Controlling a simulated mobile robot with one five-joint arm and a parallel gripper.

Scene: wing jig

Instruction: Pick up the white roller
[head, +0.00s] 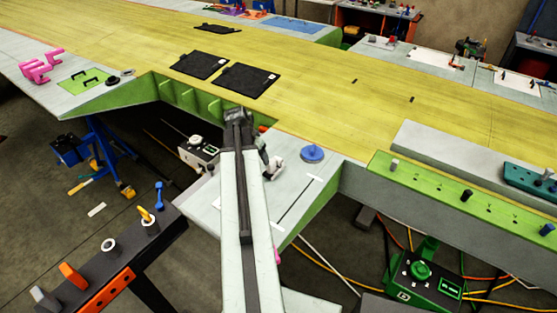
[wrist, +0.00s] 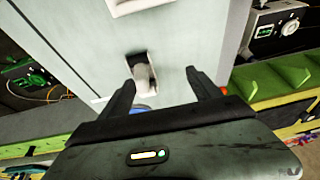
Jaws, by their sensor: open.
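The white roller (wrist: 145,77) is a small pale cylinder with a dark part at its upper end, on the light grey panel in the wrist view. It lies between the tips of my gripper (wrist: 160,79), closer to the left finger. My gripper is open, with a gap on the roller's right side. Whether the left finger touches it cannot be told. In the head view, the white roller (head: 277,166) shows just right of my arm on the grey panel. My arm hides most of the gripper there.
A blue round knob (head: 312,153) stands on the panel right of the roller; part of it shows below the gripper in the wrist view (wrist: 139,107). The yellow wing (head: 330,100) spreads behind. A dark rack (head: 120,247) with pegs stands at lower left.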

